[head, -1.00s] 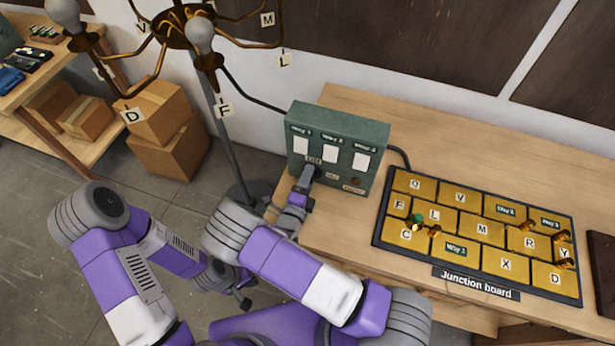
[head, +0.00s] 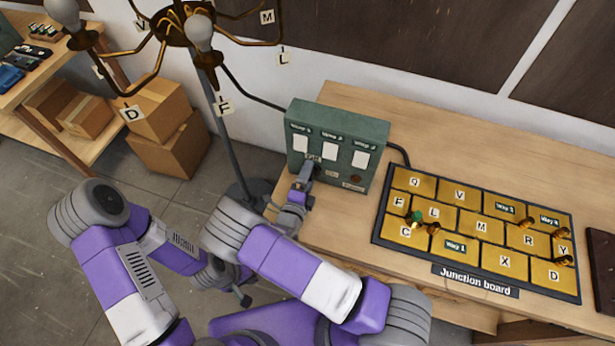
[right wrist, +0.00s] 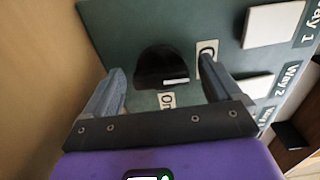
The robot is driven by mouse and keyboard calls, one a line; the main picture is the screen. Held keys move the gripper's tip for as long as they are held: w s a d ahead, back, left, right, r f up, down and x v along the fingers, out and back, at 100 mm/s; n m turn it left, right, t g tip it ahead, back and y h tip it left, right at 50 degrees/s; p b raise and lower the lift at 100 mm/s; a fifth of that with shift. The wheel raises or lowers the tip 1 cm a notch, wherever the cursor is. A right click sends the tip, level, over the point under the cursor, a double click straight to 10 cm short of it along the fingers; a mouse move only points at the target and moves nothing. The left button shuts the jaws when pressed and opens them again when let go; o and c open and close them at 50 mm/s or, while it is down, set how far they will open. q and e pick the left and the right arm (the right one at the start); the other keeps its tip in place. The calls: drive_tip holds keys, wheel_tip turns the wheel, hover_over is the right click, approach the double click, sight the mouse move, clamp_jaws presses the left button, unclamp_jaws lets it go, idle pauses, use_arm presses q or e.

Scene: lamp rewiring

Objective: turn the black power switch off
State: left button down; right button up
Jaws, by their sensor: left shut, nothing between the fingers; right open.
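The black power switch (right wrist: 162,68) is on the lower front of the green control box (head: 340,122). In the right wrist view it sits between my right gripper's (right wrist: 160,88) two spread fingers, with a small white mark on it. An "On" label and a partly covered second label lie beside it. I cannot tell whether a finger touches the switch. In the head view my right gripper (head: 307,170) is at the box's lower left front and hides the switch. My left gripper (head: 243,298) is shut and empty, low at the left of the table, partly hidden by my right arm.
The junction board (head: 378,236) with lettered yellow plates lies right of the box. A lamp with bulbs (head: 200,32) and hanging letter tags stands at the left. Cardboard boxes (head: 165,145) are behind it. Table space behind the board is clear.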

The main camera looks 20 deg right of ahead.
drive_tip(key=v, duration=0.7)
drive_tip(key=shift+s+a, duration=0.15)
drive_tip(key=shift+s, duration=0.1)
idle(0.3)
